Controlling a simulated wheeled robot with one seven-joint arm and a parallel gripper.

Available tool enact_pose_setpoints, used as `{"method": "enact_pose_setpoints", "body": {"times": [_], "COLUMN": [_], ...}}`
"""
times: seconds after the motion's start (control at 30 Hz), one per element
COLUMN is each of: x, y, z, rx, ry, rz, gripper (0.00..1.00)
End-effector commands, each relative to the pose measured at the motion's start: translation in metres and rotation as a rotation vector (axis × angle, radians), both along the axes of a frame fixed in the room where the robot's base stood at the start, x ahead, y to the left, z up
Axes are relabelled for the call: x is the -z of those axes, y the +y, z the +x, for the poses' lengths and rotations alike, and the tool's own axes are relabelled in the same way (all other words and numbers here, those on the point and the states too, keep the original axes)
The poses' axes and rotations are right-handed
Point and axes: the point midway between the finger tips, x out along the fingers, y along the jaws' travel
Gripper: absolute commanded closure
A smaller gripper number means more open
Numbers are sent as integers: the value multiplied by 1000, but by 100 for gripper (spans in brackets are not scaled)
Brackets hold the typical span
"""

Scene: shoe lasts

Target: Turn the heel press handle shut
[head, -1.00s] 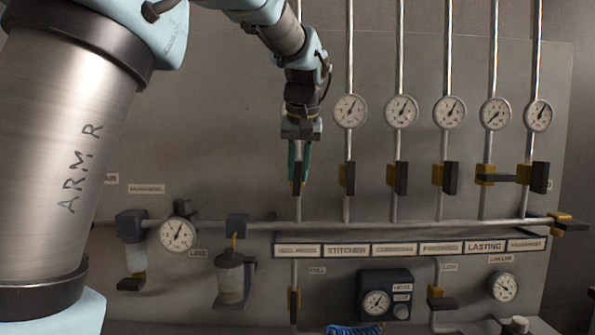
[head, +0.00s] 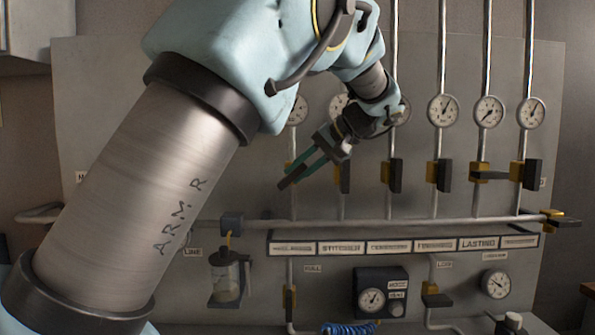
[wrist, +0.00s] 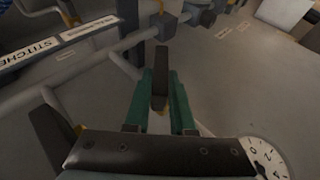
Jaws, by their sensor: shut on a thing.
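My gripper (head: 306,164) is shut on a dark lever handle (head: 285,183) at the leftmost upright pipe, above the first label plate. This is likely the heel press handle, but the first plate's text (head: 292,248) is too blurred to read. The handle slants away from the line of its pipe. In the wrist view the dark handle (wrist: 160,88) shows between my gripper's green fingers (wrist: 162,104). The valve body is largely hidden by my gripper.
Neighbouring dark handles (head: 394,176) hang along their pipes. Gauges (head: 443,110) stand above, and a horizontal pipe (head: 350,224) runs below. A glass-bowl unit (head: 226,280) is at lower left. My arm covers the left of the head view.

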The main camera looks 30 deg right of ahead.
Motion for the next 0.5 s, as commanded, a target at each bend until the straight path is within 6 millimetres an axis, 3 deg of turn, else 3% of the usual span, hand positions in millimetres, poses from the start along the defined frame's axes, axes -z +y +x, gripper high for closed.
{"method": "enact_pose_setpoints", "body": {"times": [0.5], "x": [2], "y": [-1], "z": [0], "rx": [0], "ry": [-37], "rz": [82], "gripper": [100]}}
